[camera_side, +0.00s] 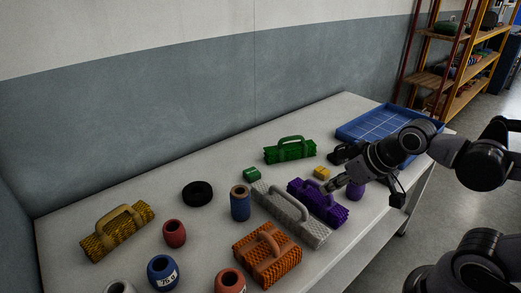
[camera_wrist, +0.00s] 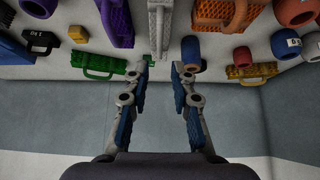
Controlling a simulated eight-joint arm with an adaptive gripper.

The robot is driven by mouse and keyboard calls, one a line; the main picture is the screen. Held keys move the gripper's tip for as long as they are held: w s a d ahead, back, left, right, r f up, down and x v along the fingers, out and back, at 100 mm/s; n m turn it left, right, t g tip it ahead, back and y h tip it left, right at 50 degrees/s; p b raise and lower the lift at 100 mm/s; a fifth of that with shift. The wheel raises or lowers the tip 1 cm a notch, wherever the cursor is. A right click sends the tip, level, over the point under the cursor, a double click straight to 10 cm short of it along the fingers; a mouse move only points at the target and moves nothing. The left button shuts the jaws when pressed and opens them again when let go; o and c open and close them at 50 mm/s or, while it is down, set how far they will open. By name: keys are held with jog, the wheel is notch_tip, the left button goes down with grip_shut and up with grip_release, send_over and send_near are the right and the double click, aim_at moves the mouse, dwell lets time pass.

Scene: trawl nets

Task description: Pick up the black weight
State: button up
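The black weight (camera_side: 343,152) has a handle and stands on the table behind my gripper in the side view, between the green net roll and the blue tray; my arm hides part of it. In the wrist view the black weight (camera_wrist: 40,43) is at the upper left, with a small label partly readable. My gripper (camera_wrist: 161,66) is open and empty in the wrist view, its fingers well to the right of the weight. In the side view my gripper (camera_side: 337,184) is above the table near the purple net roll, apart from the weight.
A green net roll (camera_side: 290,150), a purple net roll (camera_side: 318,202), a white net roll (camera_side: 290,214) and a small yellow block (camera_side: 322,173) lie nearby. The blue tray (camera_side: 352,137) is at the back right. Several spools and a black ring (camera_side: 197,193) stand leftward.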

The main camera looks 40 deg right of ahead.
jog(key=w+d+r+m+h, duration=0.2)
jog(key=w+d+m, duration=0.4)
jog(key=w+d, duration=0.2)
jog(key=m+g+h, duration=0.2)
jog(key=m+h, duration=0.1)
jog(key=m, duration=1.3)
send_near(342, 145)
jog(key=f, duration=0.1)
jog(key=shift+d+x, duration=0.2)
jog(key=shift+x, duration=4.85)
jog(key=shift+w+r, duration=0.1)
jog(key=shift+r, duration=0.05)
grip_shut()
jog(key=shift+d+r, duration=0.1)
